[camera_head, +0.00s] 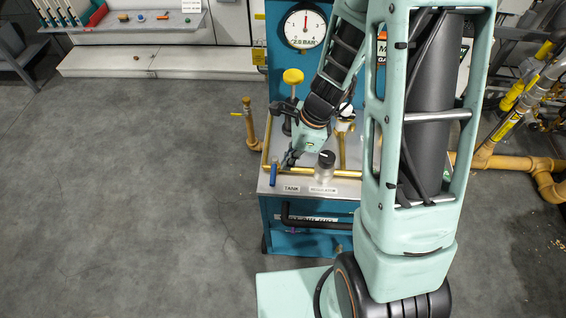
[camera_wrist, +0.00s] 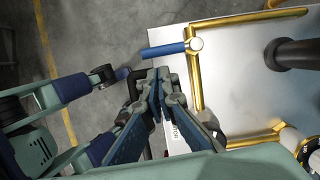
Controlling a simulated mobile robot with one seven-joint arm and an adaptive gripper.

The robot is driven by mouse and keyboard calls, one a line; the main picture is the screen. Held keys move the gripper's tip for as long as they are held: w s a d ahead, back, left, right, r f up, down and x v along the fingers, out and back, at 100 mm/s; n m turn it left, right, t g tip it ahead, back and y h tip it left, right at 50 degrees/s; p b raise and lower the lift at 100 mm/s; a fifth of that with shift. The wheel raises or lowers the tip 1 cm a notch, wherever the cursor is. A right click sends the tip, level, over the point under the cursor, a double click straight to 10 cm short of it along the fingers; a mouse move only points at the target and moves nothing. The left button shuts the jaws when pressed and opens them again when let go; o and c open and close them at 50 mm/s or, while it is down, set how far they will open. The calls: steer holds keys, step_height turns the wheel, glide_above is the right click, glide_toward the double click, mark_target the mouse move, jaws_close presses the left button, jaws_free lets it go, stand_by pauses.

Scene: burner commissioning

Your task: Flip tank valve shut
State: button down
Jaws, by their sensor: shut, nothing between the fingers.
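The tank valve has a blue lever handle (camera_head: 274,174) by the TANK label (camera_head: 292,188) at the bench's front left corner. In the wrist view the blue handle (camera_wrist: 164,50) points left from a round brass pivot (camera_wrist: 196,44), out past the white bench edge. It lies crosswise to the brass pipe (camera_wrist: 196,85) along that edge. My gripper (camera_head: 288,162) is just right of the handle in the head view. In the wrist view my gripper (camera_wrist: 161,75) has its fingers together, empty, just below the handle in the picture. A small gap appears between them; contact is unclear.
A clear-bodied, black-topped regulator (camera_head: 325,165) stands right of the handle by its label (camera_head: 323,190). A yellow knob (camera_head: 293,77) and a round gauge (camera_head: 304,27) stand behind. A dark post (camera_wrist: 288,54) rises from the bench.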

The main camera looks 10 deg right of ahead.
steer(key=p+v, duration=0.3)
steer(key=v, duration=0.1)
steer(key=shift+s+d+r, duration=0.1)
steer(key=shift+r, duration=0.3)
